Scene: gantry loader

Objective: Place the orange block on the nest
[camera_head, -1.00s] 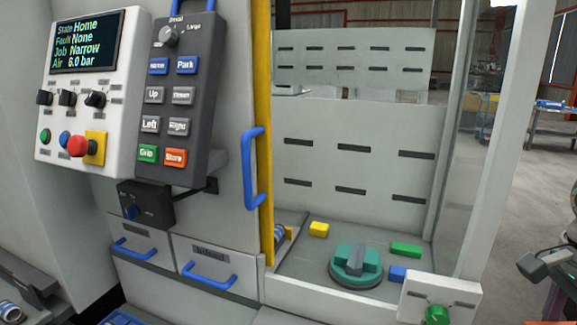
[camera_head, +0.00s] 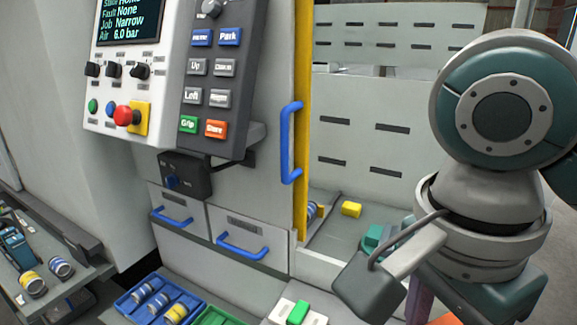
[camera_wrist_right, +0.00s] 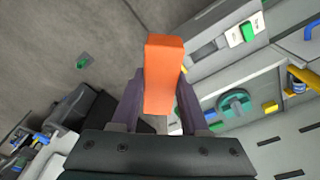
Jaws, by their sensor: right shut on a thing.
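The orange block (camera_wrist_right: 164,75) shows in the right wrist view, upright between the fingers of my right gripper (camera_wrist_right: 160,100), which is shut on it. It is held clear of other surfaces. A round teal fixture (camera_wrist_right: 235,103), which may be the nest, lies inside the machine bay to the right of the block in that view. In the head view only part of the teal fixture (camera_head: 374,236) shows; my right arm hides the rest. The block does not show in the head view. My left gripper is not in view.
A yellow block (camera_head: 351,209) lies on the bay floor. The machine door with its blue handle (camera_head: 290,143) and yellow edge borders the bay. A green piece (camera_head: 298,312) sits on a white plate in front. A blue tray (camera_head: 128,308) holds several cylinders.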

